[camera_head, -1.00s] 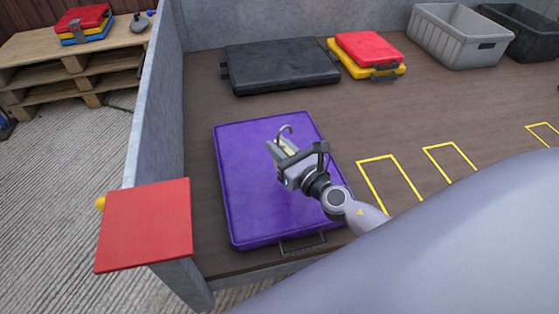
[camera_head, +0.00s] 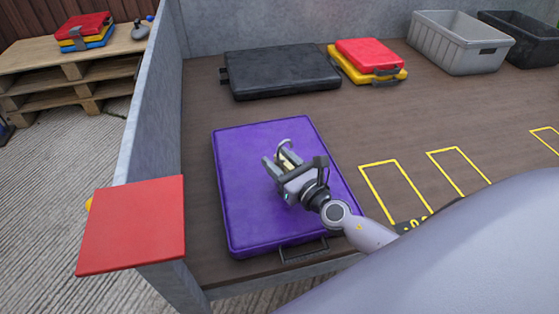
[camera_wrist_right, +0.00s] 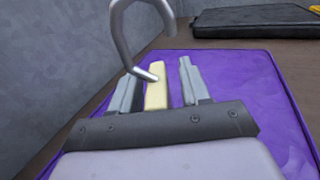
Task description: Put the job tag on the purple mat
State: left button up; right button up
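The job tag (camera_head: 289,158) is a cream strip with a grey metal hook at its end. In the right wrist view the tag (camera_wrist_right: 157,86) lies between the two fingers, with a clear gap to the right finger. My right gripper (camera_head: 279,162) is open around it, over the upper middle of the purple mat (camera_head: 245,205). I cannot tell whether the tag rests fully on the mat. The purple mat also fills the background of the wrist view (camera_wrist_right: 235,75). My left gripper is not in view.
A black case (camera_head: 282,70) and stacked red and yellow cases (camera_head: 368,58) lie behind the mat. Grey (camera_head: 455,45) and black bins stand at the back right. A grey wall (camera_head: 153,110) and red panel (camera_head: 132,225) border the left. Yellow outlines mark bare deck.

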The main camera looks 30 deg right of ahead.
jog(key=shift+r, duration=0.2)
jog(key=s, duration=0.3)
jog(key=s+d, duration=0.1)
jog(key=s, duration=0.3)
jog(key=s+b, duration=0.1)
jog(key=s, duration=0.2)
jog(key=shift+s+d+f, duration=0.1)
jog(key=shift+s+d, duration=0.15)
jog(key=shift+s, duration=0.1)
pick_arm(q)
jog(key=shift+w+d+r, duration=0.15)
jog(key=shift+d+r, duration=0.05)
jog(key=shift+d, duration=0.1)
pick_arm(e)
jog(key=shift+s, duration=0.6)
